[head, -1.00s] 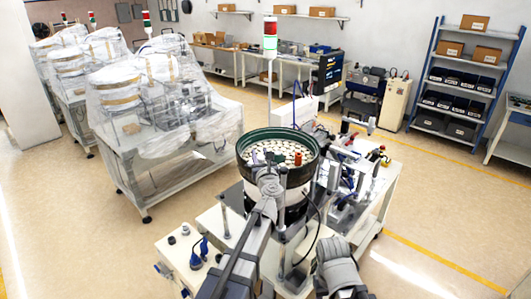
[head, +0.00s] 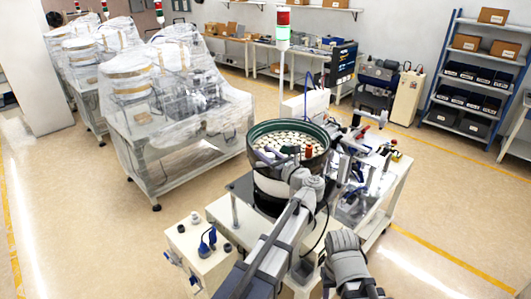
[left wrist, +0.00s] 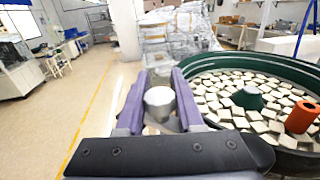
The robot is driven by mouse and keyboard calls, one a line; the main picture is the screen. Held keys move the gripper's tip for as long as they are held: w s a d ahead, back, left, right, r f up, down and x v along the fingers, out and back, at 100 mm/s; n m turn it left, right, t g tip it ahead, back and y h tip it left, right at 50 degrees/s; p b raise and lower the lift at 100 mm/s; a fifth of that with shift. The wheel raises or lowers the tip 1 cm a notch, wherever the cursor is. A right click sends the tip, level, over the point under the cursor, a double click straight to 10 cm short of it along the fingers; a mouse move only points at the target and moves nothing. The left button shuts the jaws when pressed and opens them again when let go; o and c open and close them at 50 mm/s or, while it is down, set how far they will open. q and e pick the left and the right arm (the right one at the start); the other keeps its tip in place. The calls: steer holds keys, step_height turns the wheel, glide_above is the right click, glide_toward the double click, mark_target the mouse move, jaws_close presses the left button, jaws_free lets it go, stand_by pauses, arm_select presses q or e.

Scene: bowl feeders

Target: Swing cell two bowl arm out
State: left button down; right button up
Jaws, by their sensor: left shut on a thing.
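The feeder bowl (head: 252,150) has a dark green rim and a pale lower body. It stands on the near bench, filled with small pale blocks. My left gripper (head: 279,154) is over the bowl's near left side in the head view. In the left wrist view its purple fingers are shut on a round silver-white knob (left wrist: 160,98), just left of the bowl (left wrist: 229,66). The knob cannot be made out in the head view, and what it is fixed to is hidden. My right arm shows at the bottom; its fingertips are not visible.
An orange-red cylinder (left wrist: 302,118) stands among the blocks. A mechanism with posts and cables (head: 362,165) is right of the bowl. A white control box (head: 193,243) is at its front left. Plastic-wrapped machines (head: 180,100) stand behind left. Open floor lies left and right.

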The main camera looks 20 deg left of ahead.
stand_by(0.3)
arm_select(q)
steer(key=c, duration=0.5)
jaws_free()
steer(key=shift+c, duration=0.2)
steer(key=shift+s, duration=0.1)
